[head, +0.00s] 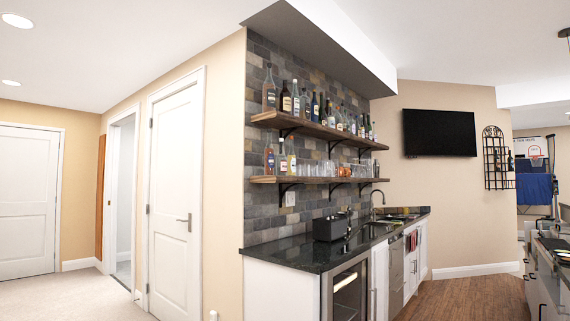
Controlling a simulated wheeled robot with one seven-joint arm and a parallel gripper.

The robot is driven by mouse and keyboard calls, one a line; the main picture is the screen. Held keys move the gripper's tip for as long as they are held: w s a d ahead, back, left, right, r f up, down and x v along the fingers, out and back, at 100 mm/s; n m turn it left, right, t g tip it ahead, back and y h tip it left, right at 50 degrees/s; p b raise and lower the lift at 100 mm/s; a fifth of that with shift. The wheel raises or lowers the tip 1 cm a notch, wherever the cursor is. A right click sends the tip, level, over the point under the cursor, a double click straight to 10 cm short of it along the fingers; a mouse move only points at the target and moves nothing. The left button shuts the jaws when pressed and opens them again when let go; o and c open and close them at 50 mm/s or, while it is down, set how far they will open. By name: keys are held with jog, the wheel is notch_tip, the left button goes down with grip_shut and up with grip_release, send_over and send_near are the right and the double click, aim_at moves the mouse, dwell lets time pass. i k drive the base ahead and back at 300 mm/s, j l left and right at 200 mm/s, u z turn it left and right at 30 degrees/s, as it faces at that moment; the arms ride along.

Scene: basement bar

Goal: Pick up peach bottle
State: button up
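Several bottles stand upright on two wooden wall shelves above a dark counter. At the left end of the upper shelf (320,131) is a tall clear bottle with a brownish-pink tint (269,93). At the left end of the lower shelf (318,180) are a bottle with an orange label (270,163), a bottle with amber contents (282,162) and a clear bottle with a yellow patch (291,165). The labels are too small to read, so I cannot tell which is the peach bottle. My gripper is not in view.
Glasses (318,168) fill the lower shelf's middle. The black counter (300,256) below holds a dark box (330,228) and a sink with a tall faucet (375,200). Cabinets and a glass-fronted cooler (349,294) form its front. Carpet (80,295) at left and wood floor (470,298) at right look clear.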

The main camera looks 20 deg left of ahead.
aim_at(281, 162)
jog(key=i+j, duration=0.2)
jog(key=i, duration=0.2)
jog(key=i+j, duration=0.2)
jog(key=i, duration=0.2)
jog(key=i+j, duration=0.2)
jog(key=i, duration=0.15)
